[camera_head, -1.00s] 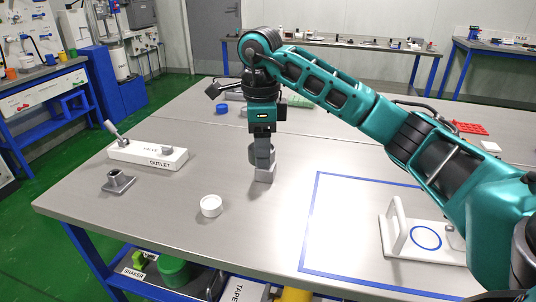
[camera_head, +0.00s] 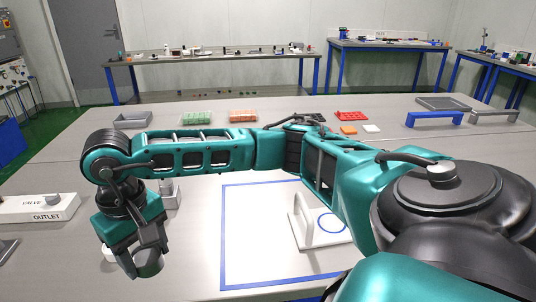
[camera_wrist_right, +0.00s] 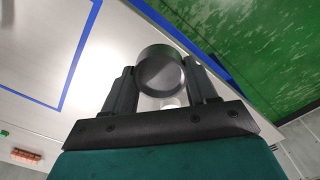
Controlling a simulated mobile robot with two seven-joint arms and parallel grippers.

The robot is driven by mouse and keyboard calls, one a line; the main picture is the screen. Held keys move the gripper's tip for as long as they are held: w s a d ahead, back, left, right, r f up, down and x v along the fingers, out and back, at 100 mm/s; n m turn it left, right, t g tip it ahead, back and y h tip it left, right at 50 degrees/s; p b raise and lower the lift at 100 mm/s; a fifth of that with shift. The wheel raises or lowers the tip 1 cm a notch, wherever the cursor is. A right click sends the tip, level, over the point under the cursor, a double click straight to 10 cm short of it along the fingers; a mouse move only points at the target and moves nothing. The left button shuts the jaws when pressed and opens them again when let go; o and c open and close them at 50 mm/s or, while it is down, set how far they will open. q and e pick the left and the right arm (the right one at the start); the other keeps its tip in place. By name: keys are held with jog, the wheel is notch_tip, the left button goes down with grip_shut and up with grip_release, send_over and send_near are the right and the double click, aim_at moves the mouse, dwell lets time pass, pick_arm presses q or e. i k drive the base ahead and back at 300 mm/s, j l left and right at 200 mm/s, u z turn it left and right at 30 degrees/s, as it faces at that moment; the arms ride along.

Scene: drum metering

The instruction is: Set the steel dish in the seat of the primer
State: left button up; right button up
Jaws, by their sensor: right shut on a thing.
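My right gripper (camera_head: 142,250) hangs pointing down at the front left in the head view. It is shut on the steel dish (camera_head: 149,265), a short grey round piece held in the air over the table. In the right wrist view the dish (camera_wrist_right: 160,74) sits between the two fingers, its round rim toward the camera. No label marks the primer; a white base (camera_head: 343,238) with an upright handle and a blue ring lies to the right, inside a blue outline, and may be it. My arm hides part of that base. My left gripper is not in view.
A small white cup (camera_head: 107,256) is partly hidden behind my gripper. A grey block (camera_head: 170,196) stands behind it. The blue-outlined area (camera_head: 255,235) is mostly clear. Trays (camera_head: 198,118) stand at the back.

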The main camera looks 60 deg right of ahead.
aim_at(332, 222)
jog(key=l+z, duration=0.2)
jog(key=z, duration=0.2)
jog(key=i+l+z, duration=0.1)
jog(key=z, duration=0.3)
jog(key=i+l+z, duration=0.1)
jog(key=z, duration=0.25)
jog(key=l, duration=0.1)
